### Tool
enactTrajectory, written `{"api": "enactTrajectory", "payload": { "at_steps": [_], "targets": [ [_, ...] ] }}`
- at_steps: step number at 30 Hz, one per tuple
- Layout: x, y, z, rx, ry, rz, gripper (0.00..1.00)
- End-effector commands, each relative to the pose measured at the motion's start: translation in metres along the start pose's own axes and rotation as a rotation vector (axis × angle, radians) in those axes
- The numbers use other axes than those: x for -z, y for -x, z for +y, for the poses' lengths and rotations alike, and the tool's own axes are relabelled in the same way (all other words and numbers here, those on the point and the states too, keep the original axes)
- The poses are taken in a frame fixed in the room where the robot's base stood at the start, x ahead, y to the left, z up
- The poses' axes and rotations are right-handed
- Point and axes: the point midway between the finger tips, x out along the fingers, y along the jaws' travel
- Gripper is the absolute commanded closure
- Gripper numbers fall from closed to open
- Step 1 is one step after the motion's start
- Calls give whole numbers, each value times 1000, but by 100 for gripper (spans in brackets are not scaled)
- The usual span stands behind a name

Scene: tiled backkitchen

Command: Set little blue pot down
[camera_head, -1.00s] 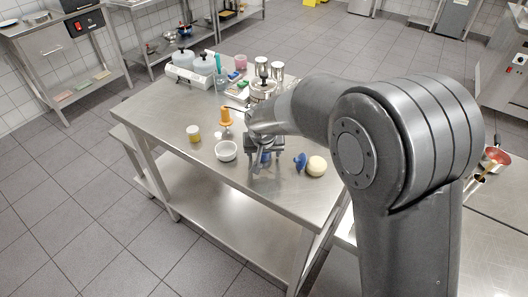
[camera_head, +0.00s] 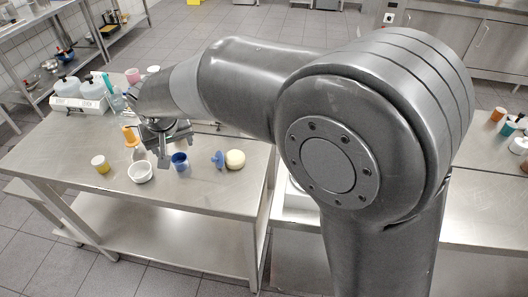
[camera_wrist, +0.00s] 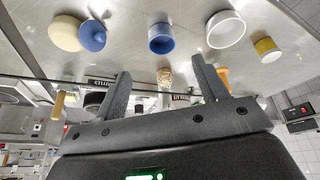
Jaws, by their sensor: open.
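The little blue pot (camera_head: 180,163) stands upright on the steel table (camera_head: 213,190), near its front edge. It also shows in the wrist view (camera_wrist: 161,40), clear of both fingers. My gripper (camera_head: 175,151) is open and empty, just behind and left of the pot in the head view. In the wrist view its two fingertips (camera_wrist: 161,72) are spread wide, with the pot beyond them and nothing held between them. The pot is apart from the things around it.
A blue knobbed piece (camera_head: 217,159) and a cream round object (camera_head: 235,159) sit right of the pot. A white bowl (camera_head: 140,173) and a yellow jar (camera_head: 100,165) stand left. An orange object (camera_head: 129,136) is behind the bowl. The table's front right is bare.

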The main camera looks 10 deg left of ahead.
Motion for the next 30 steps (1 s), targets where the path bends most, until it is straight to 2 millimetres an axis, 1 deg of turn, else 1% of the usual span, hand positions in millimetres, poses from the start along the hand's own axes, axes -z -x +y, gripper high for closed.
{"api": "enactTrajectory", "payload": {
  "at_steps": [2, 4, 5, 7, 8, 11, 12, 14, 15, 17, 18, 20, 21, 23, 25, 26, 27, 29, 30],
  "targets": [
    [0, 0, 0, 0, 0, 0, 34],
    [0, 2, 4, -2, -4, 1, 34],
    [0, 4, 9, -4, -9, 2, 34],
    [-2, 13, 27, -12, -28, 7, 34],
    [-3, 18, 38, -17, -39, 8, 34],
    [-14, 43, 87, -39, -91, 17, 34],
    [-22, 55, 109, -50, -114, 19, 34],
    [-36, 72, 140, -66, -151, 23, 34],
    [-46, 82, 160, -77, -175, 26, 34],
    [-64, 98, 187, -92, -212, 29, 34],
    [-77, 108, 204, -102, -236, 32, 34],
    [-97, 122, 227, -117, -271, 36, 34],
    [-112, 132, 240, -126, -295, 40, 34],
    [-134, 144, 258, -141, -329, 45, 34],
    [-162, 158, 275, -157, -370, 50, 34],
    [-174, 163, 282, -164, -387, 54, 34],
    [-190, 170, 289, -174, -410, 58, 34],
    [-215, 179, 298, -187, -443, 64, 34],
    [-231, 183, 303, -196, -465, 67, 34]
  ]
}}
